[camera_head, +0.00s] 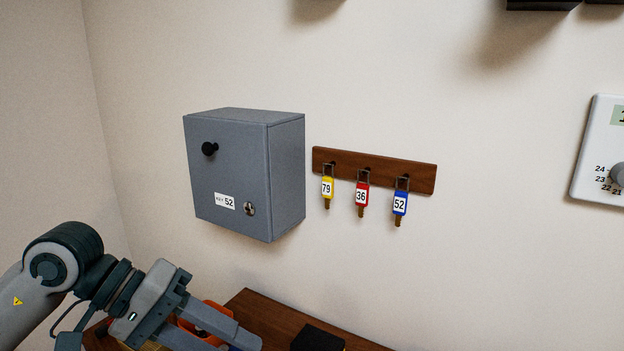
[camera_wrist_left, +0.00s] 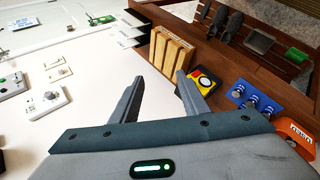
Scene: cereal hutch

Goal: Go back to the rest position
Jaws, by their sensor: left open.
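My left arm comes in at the lower left of the head view, with its gripper (camera_head: 245,338) low, over the brown wooden surface (camera_head: 262,308) and below the grey cabinet. In the left wrist view the two fingers of my left gripper (camera_wrist_left: 158,84) stand apart with nothing between them. Tan upright blocks (camera_wrist_left: 174,54) show beyond the fingertips there, apart from them as far as I can tell. My right gripper is in neither view.
A grey cabinet (camera_head: 230,165) marked 52 hangs on the wall. Right of it, a wooden rack (camera_head: 420,178) holds yellow, red and blue key tags. A white dial panel (camera_head: 590,150) is at the right edge. The wrist view shows a blue knobbed item (camera_wrist_left: 255,99) and an orange one (camera_wrist_left: 297,136).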

